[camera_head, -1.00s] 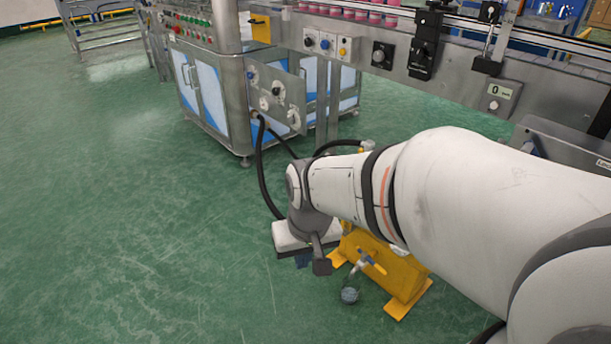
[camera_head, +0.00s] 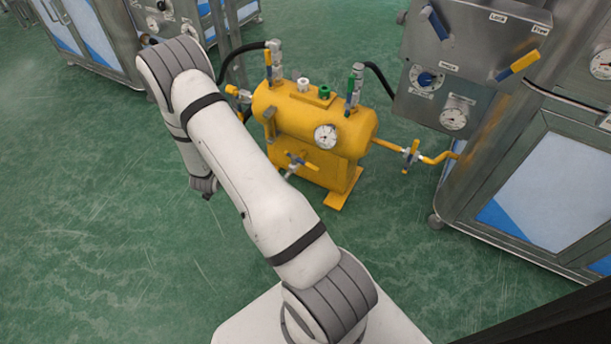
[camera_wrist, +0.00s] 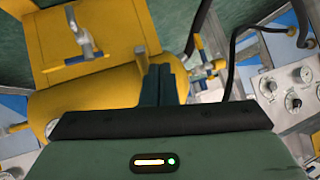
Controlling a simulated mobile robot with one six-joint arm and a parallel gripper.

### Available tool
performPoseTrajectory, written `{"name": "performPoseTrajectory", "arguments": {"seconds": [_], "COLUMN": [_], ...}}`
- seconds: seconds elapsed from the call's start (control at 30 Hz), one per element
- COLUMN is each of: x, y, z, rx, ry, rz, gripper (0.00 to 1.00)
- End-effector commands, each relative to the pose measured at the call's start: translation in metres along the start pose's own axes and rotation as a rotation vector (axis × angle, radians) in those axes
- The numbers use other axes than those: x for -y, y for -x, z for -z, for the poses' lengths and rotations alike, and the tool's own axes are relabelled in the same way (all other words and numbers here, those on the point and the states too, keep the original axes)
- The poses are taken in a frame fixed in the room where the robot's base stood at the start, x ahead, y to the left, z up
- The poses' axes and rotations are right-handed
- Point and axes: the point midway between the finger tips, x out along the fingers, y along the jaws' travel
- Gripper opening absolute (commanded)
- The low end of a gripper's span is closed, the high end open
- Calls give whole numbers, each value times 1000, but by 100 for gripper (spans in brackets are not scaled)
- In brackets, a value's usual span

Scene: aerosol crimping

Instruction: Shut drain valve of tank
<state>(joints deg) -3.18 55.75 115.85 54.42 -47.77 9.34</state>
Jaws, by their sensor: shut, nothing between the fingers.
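The yellow tank (camera_head: 285,103) stands on the floor right of my arm in the head view, and its body fills the left of the wrist view (camera_wrist: 60,105). The drain valve (camera_head: 300,162) is low on the tank's near side, with a blue and yellow lever and a silver outlet. It also shows at the upper left of the wrist view (camera_wrist: 86,52). I cannot tell for sure how the lever stands to the pipe. My gripper (camera_wrist: 163,82) is shut and empty, over the tank in the wrist view and apart from the drain valve.
A yellow pipe with a valve (camera_head: 411,153) runs to the steel cabinet (camera_head: 530,170) at right. Green floor at left is clear.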

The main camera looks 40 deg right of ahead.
Motion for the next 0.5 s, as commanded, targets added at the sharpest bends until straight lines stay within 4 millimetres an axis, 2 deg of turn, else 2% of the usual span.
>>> {"name": "performPoseTrajectory", "arguments": {"seconds": [0.03,0.1,0.2,0.4,0.5], "x": [-21,-49,-91,-160,-181], "y": [-16,-32,-45,-47,-42], "z": [-15,-27,-42,-66,-72], "rx": [-58,-157,-303,-552,-633], "ry": [-1,-4,8,75,107], "rz": [-48,-110,-193,-316,-350], "gripper": [0,0,0,0,0]}}
